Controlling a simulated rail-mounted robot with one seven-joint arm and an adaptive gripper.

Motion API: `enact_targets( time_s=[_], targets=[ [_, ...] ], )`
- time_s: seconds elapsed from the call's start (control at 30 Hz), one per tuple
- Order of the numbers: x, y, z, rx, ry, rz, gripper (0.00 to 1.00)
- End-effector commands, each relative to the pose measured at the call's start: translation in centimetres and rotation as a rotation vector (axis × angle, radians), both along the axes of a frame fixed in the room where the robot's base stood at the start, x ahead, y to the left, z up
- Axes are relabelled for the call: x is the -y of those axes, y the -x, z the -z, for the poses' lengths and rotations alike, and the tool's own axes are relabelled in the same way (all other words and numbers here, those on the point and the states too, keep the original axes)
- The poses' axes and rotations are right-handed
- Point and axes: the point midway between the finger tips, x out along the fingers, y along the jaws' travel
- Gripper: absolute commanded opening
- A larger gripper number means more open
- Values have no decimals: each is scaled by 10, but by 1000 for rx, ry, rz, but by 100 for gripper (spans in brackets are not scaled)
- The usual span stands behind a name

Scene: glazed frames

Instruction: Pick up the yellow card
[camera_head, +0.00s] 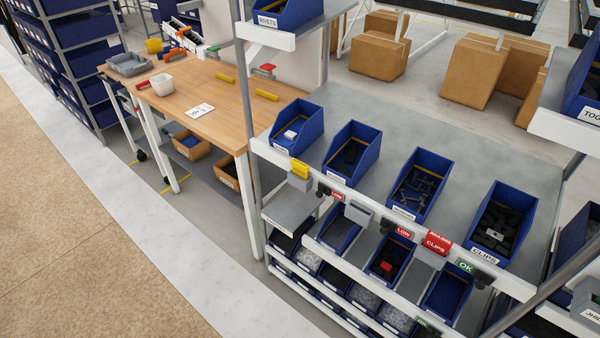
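A yellow card (301,169) stands in a small grey holder (299,182) on the front rail of the rack, below the leftmost blue bin. Its upper part shows above the holder. Another yellow piece (153,46) stands at the far end of the wooden table; I cannot tell whether it is a card. My gripper is not in view.
Blue bins (350,150) line the rack shelf (318,178), with more below. Red "LOW" tags (403,232), a red card (437,243) and a green "OK" tag (466,266) sit along the rail. A wooden table (215,100) stands left. The floor (90,200) at left is clear.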

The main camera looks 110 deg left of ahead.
Motion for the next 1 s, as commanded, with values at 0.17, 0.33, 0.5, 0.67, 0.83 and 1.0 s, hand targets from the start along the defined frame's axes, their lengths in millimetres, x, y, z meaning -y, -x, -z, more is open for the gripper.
enact_targets(
  time_s=[0.17,0.33,0.5,0.67,0.83,1.0],
  targets=[
    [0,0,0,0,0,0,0],
    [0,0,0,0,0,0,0],
    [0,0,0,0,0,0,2],
    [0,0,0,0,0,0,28],
    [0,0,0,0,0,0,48],
    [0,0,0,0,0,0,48]
  ],
)
